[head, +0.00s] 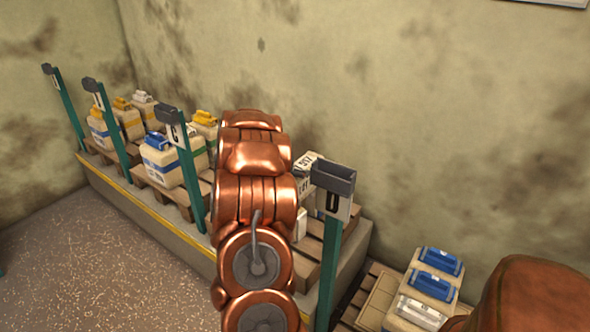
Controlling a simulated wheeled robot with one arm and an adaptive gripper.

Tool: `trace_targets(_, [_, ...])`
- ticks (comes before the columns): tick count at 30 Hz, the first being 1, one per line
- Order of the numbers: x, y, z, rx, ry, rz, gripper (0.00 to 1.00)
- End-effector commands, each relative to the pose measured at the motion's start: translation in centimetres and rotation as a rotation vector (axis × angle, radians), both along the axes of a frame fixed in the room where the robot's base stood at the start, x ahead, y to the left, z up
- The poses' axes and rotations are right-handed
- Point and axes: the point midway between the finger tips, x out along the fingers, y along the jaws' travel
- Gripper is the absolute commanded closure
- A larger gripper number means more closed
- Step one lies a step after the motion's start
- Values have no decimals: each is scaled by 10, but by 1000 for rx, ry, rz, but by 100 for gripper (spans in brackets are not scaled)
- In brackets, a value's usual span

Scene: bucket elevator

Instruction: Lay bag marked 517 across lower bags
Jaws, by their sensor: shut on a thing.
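My copper arm (256,200) reaches up over the raised ledge, and my gripper is hidden behind its links. To the right of the arm, behind post D, a pale bag (310,161) with dark print on its side shows in part. The print looks turned and I cannot read it surely as 517. Below it are more pale sides with dark marks, partly hidden by the arm and post. I cannot tell whether the bag is held or resting on bags below.
Post D (333,202) stands close right of the arm; post C (180,150) and others stand left. Jugs with blue (158,160) and yellow (203,122) tops stand on pallets along the ledge (130,195). Blue-topped containers (433,287) stand lower right. Speckled floor (110,265) is clear.

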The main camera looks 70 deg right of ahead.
Motion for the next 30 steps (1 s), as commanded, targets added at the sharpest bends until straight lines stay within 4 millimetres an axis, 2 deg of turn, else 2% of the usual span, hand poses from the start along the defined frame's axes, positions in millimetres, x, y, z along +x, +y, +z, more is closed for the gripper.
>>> trace_targets(22, [1, -1, -2, -7, 0, 1, 95])
trace_targets(23, [1, -1, -2, -7, 0, 1, 24])
trace_targets(30, [0, -1, -4, -4, 0, 1, 0])
